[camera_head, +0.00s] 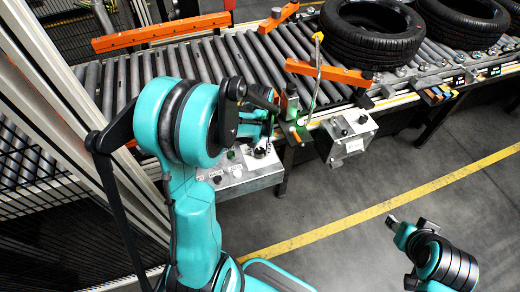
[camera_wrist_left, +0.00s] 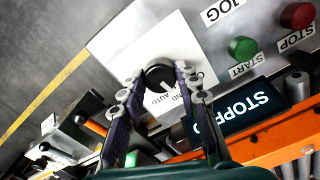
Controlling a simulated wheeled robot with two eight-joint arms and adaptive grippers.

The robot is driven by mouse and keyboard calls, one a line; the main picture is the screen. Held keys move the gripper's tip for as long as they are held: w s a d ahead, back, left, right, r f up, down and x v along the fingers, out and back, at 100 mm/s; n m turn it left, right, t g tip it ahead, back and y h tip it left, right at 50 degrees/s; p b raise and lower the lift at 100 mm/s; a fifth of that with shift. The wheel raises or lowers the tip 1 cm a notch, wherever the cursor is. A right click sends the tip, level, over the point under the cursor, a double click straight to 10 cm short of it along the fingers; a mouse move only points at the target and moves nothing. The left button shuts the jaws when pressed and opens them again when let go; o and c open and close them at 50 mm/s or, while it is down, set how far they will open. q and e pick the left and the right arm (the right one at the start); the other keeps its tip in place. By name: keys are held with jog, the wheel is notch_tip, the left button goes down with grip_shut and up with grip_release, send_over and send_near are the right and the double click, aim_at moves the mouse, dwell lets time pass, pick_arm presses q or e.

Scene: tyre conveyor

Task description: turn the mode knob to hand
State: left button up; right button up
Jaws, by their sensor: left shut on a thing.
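The mode knob (camera_wrist_left: 159,74) is a round black knob on a white panel (camera_wrist_left: 128,38) in the left wrist view. The letters AUTO and part of a second word ending in ND show beside it, partly hidden by a finger. My left gripper (camera_wrist_left: 163,82) has its two fingers on either side of the knob and is shut on it. In the head view my left gripper (camera_head: 262,149) is at the grey control box (camera_head: 250,181), and its arm hides part of the box. My right gripper (camera_head: 396,224) is low at the right, away from the box, too small to read.
A green START button (camera_wrist_left: 242,48), a red STOP button (camera_wrist_left: 297,15) and a lit display (camera_wrist_left: 250,106) sit near the knob. A roller conveyor (camera_head: 250,60) with tyres (camera_head: 372,32) runs behind. A second box (camera_head: 348,136) hangs to the right. Open floor lies in front.

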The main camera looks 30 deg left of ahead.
aim_at(260, 151)
pick_arm(q)
jog(key=shift+m, duration=0.9)
jog(key=o, duration=1.2)
jog(key=shift+c, duration=0.2)
notch_tip(260, 151, up, 12)
jog(key=shift+d, duration=0.1)
